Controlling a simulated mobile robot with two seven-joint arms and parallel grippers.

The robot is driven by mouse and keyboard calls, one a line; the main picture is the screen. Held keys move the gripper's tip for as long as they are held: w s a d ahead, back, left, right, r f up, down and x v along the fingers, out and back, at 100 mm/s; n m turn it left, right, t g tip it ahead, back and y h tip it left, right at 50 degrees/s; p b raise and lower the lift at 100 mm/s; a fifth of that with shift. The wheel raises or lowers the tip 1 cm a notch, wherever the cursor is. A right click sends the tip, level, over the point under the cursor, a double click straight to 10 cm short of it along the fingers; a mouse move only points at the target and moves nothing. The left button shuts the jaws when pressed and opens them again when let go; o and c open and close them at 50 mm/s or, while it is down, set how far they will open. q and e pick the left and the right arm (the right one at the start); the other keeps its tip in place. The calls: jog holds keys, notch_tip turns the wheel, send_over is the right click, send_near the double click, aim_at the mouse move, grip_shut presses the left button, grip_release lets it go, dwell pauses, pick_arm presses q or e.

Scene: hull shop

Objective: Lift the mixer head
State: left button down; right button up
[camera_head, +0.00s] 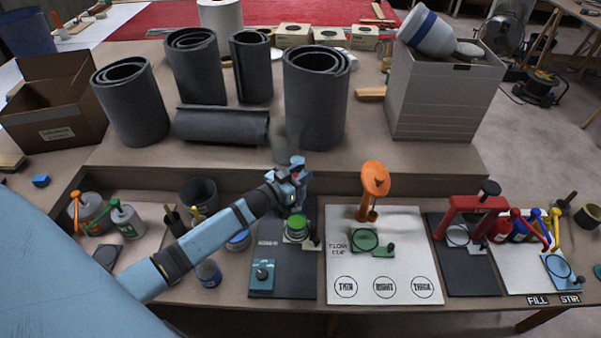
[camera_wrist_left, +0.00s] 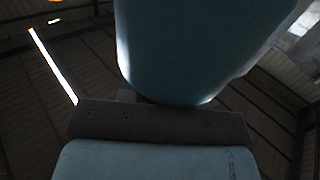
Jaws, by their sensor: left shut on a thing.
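The mixer stands on a dark mat (camera_head: 283,272) on the front bench, with a teal base block and dial (camera_head: 262,275) at the mat's near end. The blue-grey mixer head (camera_head: 291,199) is above a small green-topped pot (camera_head: 296,227). My left gripper (camera_head: 293,176) comes in from the left and is shut on the mixer head at its top. Its fingers and the exact grip are small and partly hidden. In the left wrist view a large blue form fills the upper middle, too close and dark to identify, with the roof behind. My right gripper is not in view.
Right of the mixer is a white board (camera_head: 384,267) with an orange stand (camera_head: 375,180). Further right is a red press-like stand (camera_head: 472,204). Grey rolls (camera_head: 315,100) and a white box (camera_head: 443,95) stand on the raised shelf behind. A blue jar (camera_head: 208,272) stands below my left arm.

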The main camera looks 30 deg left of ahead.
pick_arm(q)
jog(key=shift+w+r, duration=0.15)
jog(key=shift+r, duration=0.15)
jog(key=c, duration=0.8)
grip_release()
jog(key=shift+c, duration=0.2)
jog(key=shift+s+f, duration=0.1)
jog(key=shift+s, duration=0.1)
jog(key=shift+s+a, duration=0.1)
jog(key=shift+s, duration=0.2)
jog(key=b+v, duration=0.1)
jog(key=v, duration=1.2)
